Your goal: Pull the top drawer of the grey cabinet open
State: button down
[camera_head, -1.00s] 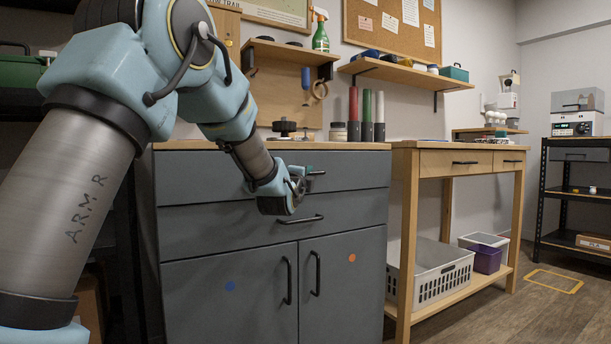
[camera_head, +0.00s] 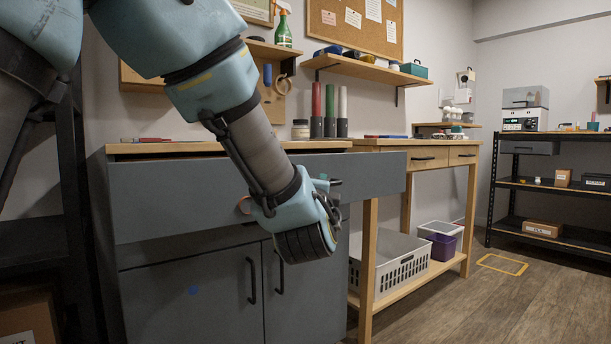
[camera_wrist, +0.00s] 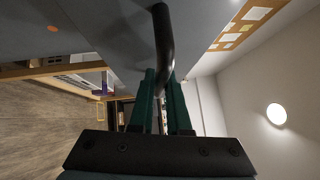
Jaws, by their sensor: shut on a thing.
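The grey cabinet (camera_head: 221,290) stands at the left centre in the head view. Its top drawer (camera_head: 165,203) is pulled out, with its front standing forward of the doors below. My gripper (camera_head: 326,185) is at the right part of that front, on the dark bar handle (camera_head: 336,182). In the wrist view the green fingers (camera_wrist: 162,100) are shut around the black handle (camera_wrist: 163,40), with the grey drawer front (camera_wrist: 100,25) behind it.
A wooden workbench (camera_head: 369,240) stands right of the cabinet, with a white crate (camera_head: 385,278) on its lower shelf. A black shelf rack (camera_head: 492,200) is at the far right. The floor (camera_head: 470,315) at the front right is clear.

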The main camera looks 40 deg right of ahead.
jog(key=shift+s, duration=1.1)
jog(key=c, duration=0.9)
grip_release()
jog(key=p+v, duration=0.2)
jog(key=v, duration=0.8)
jog(key=shift+s+a+f+p, duration=0.2)
jog(key=shift+s+p, duration=0.1)
jog(key=shift+p, duration=0.1)
